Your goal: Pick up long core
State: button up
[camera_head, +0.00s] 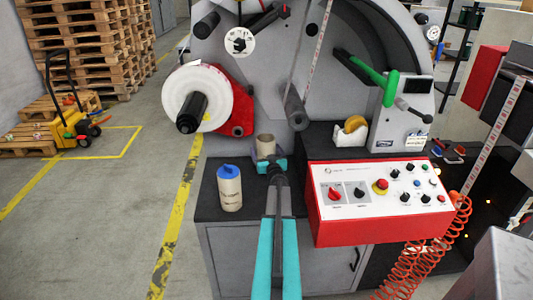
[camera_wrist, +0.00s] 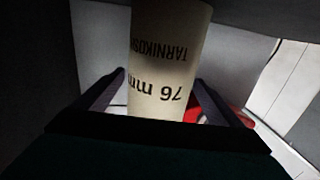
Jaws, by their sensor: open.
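A pale cardboard core (camera_head: 265,145) stands upright at the back of the dark cabinet top, just beyond my gripper (camera_head: 270,164). In the wrist view the core (camera_wrist: 165,55) fills the middle, with "76 mm" printed upside down on it. My gripper (camera_wrist: 158,88) is open, with one dark finger on each side of this core. I cannot tell whether either finger touches it. The lower end of the core at my gripper is hidden.
The cabinet top (camera_head: 209,203) is bare around the second core. A red control panel (camera_head: 380,200) is close on the right. A white roll (camera_head: 212,85) on a black shaft (camera_head: 192,112) hangs at the upper left, and a grey roller (camera_head: 295,110) juts out above.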

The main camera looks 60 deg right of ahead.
aim_at(266, 138)
dwell(0.4)
jog(key=c, duration=1.3)
jog(key=shift+o, duration=0.2)
jog(key=shift+a+r, duration=0.1)
jog(key=shift+r, duration=0.05)
jog(key=shift+s+a+r, duration=0.1)
jog(key=shift+r, duration=0.45)
notch_tip(266, 138, up, 6)
jog(key=shift+f, duration=0.25)
jog(key=w+a+p+v, duration=0.2)
jog(key=v, duration=1.6)
jog(key=shift+s+a+r+p, duration=0.2)
jog(key=shift+a+p, duration=0.1)
jog(key=shift+f, duration=0.15)
